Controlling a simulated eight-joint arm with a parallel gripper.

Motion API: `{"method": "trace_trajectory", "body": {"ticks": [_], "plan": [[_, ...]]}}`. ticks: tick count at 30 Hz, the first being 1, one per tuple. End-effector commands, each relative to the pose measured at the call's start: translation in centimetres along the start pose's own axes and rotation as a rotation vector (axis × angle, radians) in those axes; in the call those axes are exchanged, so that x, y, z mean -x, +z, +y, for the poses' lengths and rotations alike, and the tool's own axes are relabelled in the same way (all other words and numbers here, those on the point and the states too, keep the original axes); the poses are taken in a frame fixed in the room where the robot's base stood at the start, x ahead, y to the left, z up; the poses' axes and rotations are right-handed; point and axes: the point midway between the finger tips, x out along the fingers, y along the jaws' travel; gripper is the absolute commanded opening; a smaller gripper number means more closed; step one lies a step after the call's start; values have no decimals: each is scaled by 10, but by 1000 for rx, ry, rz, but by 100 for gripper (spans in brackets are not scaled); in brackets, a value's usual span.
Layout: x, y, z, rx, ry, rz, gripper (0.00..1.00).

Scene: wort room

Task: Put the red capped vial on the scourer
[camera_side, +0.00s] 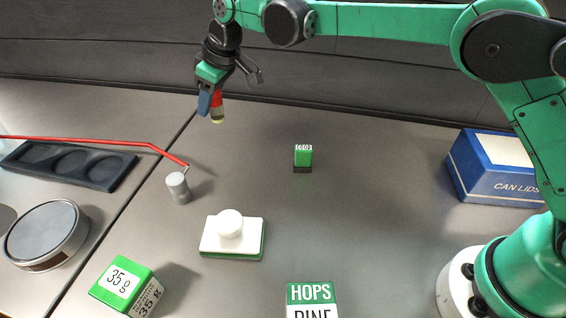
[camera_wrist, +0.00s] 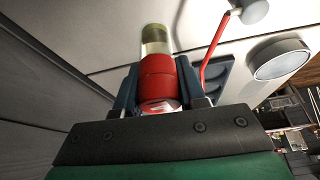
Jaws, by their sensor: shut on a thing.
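The red capped vial (camera_side: 217,115) hangs in my gripper (camera_side: 211,103), high above the far part of the table in the side view. In the wrist view the vial's red cap (camera_wrist: 157,76) sits between the two blue fingers of my gripper (camera_wrist: 157,88), and its clear yellowish end points away from the palm. The scourer (camera_side: 250,240) lies flat on the table, nearer the side camera, white on top with a green underside. A round white piece (camera_side: 230,223) rests on its top. My gripper is well apart from the scourer, which I cannot make out in the wrist view.
A grey cylinder (camera_side: 178,188) touches or nears the end of a red rod (camera_side: 100,141). A dark welled tray (camera_side: 75,167) and a round tin (camera_side: 45,235) are left. Green boxes (camera_side: 125,285) and a blue lids box (camera_side: 495,168) stand around.

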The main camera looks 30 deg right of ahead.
Motion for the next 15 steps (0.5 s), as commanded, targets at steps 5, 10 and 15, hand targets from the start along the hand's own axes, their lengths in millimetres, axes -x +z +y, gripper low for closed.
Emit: {"method": "trace_trajectory", "body": {"ticks": [5, 10, 15], "plan": [[44, -12, -37, 51, -22, 0, 0], [103, -11, -95, 133, -56, 0, 0], [155, 4, -141, 206, -86, 0, 0]]}}
